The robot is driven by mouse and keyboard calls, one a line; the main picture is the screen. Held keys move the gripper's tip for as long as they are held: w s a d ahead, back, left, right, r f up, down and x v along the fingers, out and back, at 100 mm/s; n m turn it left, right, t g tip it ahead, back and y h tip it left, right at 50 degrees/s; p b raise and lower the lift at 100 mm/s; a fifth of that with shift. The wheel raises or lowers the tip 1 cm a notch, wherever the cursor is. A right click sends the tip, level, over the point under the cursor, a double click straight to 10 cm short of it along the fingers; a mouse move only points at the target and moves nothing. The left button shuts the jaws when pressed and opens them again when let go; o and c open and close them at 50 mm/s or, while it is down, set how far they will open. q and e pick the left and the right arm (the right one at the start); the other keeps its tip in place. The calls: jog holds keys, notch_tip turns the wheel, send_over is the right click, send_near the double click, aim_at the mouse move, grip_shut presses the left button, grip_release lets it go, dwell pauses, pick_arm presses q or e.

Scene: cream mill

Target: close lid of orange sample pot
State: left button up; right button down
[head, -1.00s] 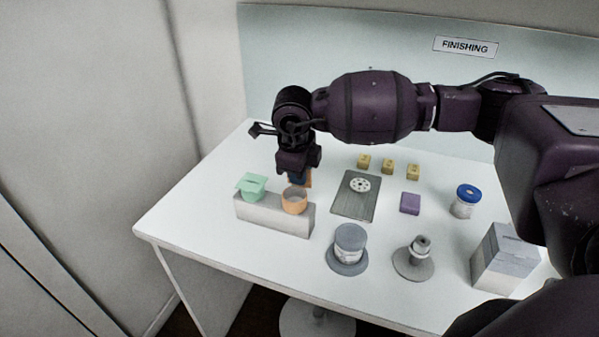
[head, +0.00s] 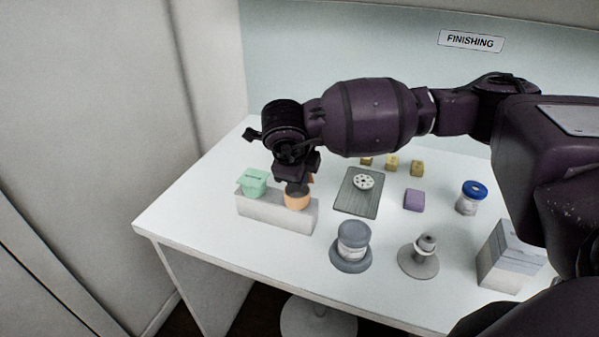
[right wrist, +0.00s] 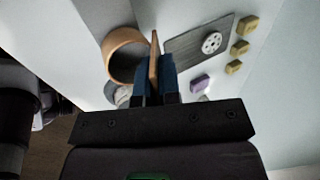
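The orange sample pot (head: 297,201) sits in the right part of a pale block at the table's left. In the right wrist view its round mouth (right wrist: 112,66) is open. Its orange lid (right wrist: 154,50) stands on edge beside the mouth. My right gripper (head: 297,186) is just above the pot, pointing down. In the right wrist view its blue fingers (right wrist: 154,76) lie on either side of the lid's near part; whether they grip it is unclear. In the head view the gripper hides most of the lid. My left gripper is not in view.
A green pot (head: 255,182) shares the pale block (head: 270,211). A grey plate with a white disc (head: 363,181), yellow blocks (head: 391,163), a purple block (head: 414,200) and a blue-lidded jar (head: 471,197) stand to the right. A grey jar (head: 352,240) stands in front.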

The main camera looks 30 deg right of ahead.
jog(key=c, duration=1.3)
grip_release()
jog(key=shift+r, duration=0.1)
jog(key=v, duration=1)
jog(key=shift+a+r, duration=0.1)
jog(key=shift+r, duration=0.2)
